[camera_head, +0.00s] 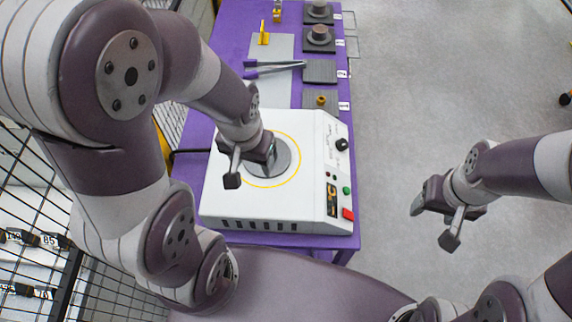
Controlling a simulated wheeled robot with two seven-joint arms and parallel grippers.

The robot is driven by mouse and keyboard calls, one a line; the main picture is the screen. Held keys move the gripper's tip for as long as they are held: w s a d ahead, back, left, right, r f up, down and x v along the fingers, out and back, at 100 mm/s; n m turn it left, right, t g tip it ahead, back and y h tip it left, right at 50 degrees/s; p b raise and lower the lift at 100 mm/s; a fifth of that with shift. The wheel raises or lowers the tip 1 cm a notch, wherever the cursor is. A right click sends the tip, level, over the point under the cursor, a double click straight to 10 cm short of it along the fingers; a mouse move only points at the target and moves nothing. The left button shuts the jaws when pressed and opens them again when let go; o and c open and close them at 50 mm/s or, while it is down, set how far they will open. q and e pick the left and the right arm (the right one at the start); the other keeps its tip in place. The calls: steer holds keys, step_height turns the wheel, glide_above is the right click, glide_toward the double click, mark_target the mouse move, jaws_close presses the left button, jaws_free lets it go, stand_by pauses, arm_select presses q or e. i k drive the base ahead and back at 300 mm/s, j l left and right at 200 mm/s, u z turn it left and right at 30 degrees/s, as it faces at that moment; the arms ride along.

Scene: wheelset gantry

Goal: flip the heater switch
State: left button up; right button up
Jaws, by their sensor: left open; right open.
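The heater (300,205) is a white box with a round grey plate ringed in yellow on its top. It stands on the near end of a purple table. Its right side panel carries a red switch (348,214), a green button (346,190), a small display and a black knob (342,144). My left gripper (252,165) is open and empty above the round plate, covering part of it. My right gripper (432,222) is open and empty over the floor, to the right of the heater and apart from it. Whether the red switch is on or off cannot be told.
The purple table (229,40) runs away behind the heater. It holds dark square pads (320,71) with small parts, purple-handled tongs (275,68) and a yellow piece (264,36). A black wire fence (40,200) stands at left.

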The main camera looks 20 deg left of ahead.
mark_target(348, 213)
steer(key=l+u, duration=0.45)
steer(key=u, duration=0.25)
steer(key=k+l+u, duration=0.1)
steer(key=u, duration=0.2)
steer(key=l, duration=0.15)
